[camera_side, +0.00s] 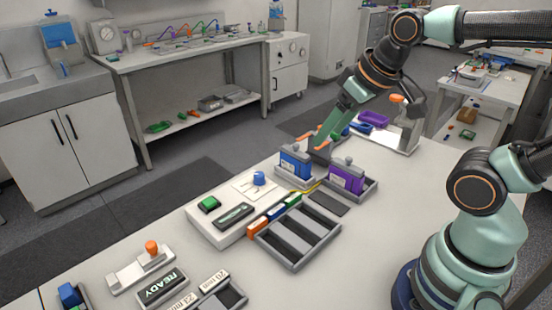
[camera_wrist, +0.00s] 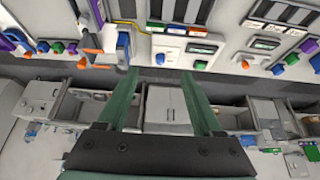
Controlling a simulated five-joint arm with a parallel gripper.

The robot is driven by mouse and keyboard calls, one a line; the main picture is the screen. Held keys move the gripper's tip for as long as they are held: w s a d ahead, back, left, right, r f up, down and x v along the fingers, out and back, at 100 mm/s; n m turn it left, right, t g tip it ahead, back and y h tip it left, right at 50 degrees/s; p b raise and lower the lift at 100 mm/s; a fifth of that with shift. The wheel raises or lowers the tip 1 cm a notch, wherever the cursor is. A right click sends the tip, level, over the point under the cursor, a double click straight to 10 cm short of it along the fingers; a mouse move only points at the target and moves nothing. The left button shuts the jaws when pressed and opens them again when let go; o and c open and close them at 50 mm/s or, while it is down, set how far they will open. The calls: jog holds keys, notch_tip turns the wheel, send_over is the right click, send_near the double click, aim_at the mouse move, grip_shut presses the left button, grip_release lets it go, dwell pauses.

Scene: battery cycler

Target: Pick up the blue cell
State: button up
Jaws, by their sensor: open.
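The blue cell (camera_side: 296,163) stands upright in a grey holder in the middle of the side view, with a grey top and a pale label. The purple cell (camera_side: 346,177) stands to its right in a similar grey tray. My gripper (camera_side: 319,137) is just above and right of the blue cell in the picture, apparently behind it, with nothing seen between its jaws. In the wrist view my gripper (camera_wrist: 160,74) has its two green fingers wide apart. A blue upright object (camera_wrist: 123,46) shows beyond the left finger; I cannot tell whether it is the blue cell.
A white cycler unit (camera_side: 225,212) with a blue knob and green button lies left of the cells. An empty slotted grey tray (camera_side: 296,240) is in front. A purple bin (camera_side: 373,119) is behind my gripper.

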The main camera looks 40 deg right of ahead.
jog(key=w+d+g, duration=0.3)
jog(key=w+d, duration=0.2)
jog(key=w, duration=0.4)
jog(key=g, duration=0.2)
send_near(295, 151)
jog(key=shift+w+d+f, duration=0.1)
jog(key=shift+d+f, duration=0.1)
jog(key=shift+d, duration=0.2)
jog(key=shift+w+d+f+g, duration=0.15)
jog(key=shift+f+g, duration=0.15)
jog(key=shift+f, duration=0.3)
notch_tip(295, 151, down, 5)
jog(key=shift+f, duration=0.1)
jog(key=shift+w+f, duration=0.2)
jog(key=shift+f, duration=2.9)
grip_shut()
jog(key=shift+r, duration=0.1)
